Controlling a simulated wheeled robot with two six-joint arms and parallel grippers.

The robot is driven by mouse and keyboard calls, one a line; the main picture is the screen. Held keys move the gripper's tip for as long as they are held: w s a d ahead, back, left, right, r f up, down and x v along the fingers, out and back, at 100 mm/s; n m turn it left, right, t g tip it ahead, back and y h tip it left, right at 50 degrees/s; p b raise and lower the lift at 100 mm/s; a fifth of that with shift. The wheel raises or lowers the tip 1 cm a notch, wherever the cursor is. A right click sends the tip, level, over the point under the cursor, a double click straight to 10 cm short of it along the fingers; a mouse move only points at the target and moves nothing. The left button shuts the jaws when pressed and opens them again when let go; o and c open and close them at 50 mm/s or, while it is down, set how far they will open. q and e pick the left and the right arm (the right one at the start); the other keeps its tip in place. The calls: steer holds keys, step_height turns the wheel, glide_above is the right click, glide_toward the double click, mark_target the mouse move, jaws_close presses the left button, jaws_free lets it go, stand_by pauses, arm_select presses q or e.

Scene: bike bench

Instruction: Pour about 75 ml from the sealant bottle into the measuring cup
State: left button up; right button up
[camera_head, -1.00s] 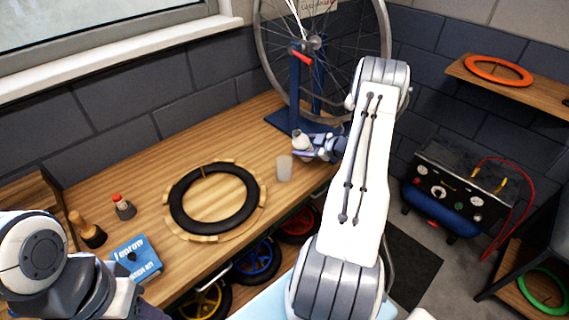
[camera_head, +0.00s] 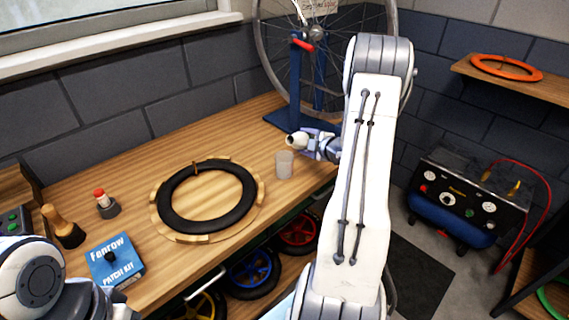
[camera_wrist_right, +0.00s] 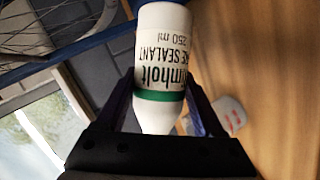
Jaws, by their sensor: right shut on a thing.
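The sealant bottle (camera_wrist_right: 160,45) is white with a green band and dark lettering. My right gripper (camera_head: 313,145) is shut on it. In the head view the bottle (camera_head: 296,139) is tilted, with one end to the left, above the bench. The measuring cup (camera_head: 285,165) is a small translucent cup standing upright on the bench, just below and left of the gripper. It also shows beside the bottle in the right wrist view (camera_wrist_right: 230,113), partly hidden by a finger. The liquid level cannot be made out. My left arm is at the lower left; its gripper is not visible.
A black tyre (camera_head: 163,213) lies on a round wooden stand left of the cup. A blue patch kit box (camera_head: 115,262), a red-capped small bottle (camera_head: 106,204) and a wooden-handled tool (camera_head: 62,228) are farther left. A wheel stand (camera_head: 295,85) stands behind the gripper.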

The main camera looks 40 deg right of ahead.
mark_target(305, 134)
steer(key=shift+d+r+n+h+b, duration=0.1)
steer(key=shift+r+n+h+b, duration=0.4)
steer(key=shift+b, duration=0.5)
steer(key=shift+r+n+t+b, duration=0.15)
steer(key=shift+n+t+b, duration=0.2)
steer(key=shift+b, duration=0.45)
steer(key=shift+a+r+n+h+b, duration=0.3)
steer(key=shift+a+r+n+b, duration=0.1)
steer(key=shift+b, duration=0.9)
steer(key=shift+r+n+h+b, duration=0.3)
steer(key=shift+n+b, duration=0.05)
steer(key=shift+b, duration=0.85)
steer(key=shift+b, duration=0.35)
steer(key=shift+r+t+b, duration=0.15)
steer(key=shift+t+b, duration=0.1)
steer(key=shift+b, duration=0.1)
steer(key=shift+a+r+n+b, duration=0.1)
steer(key=shift+n+b, duration=0.2)
steer(key=shift+b, duration=0.05)
steer(key=shift+s, duration=0.1)
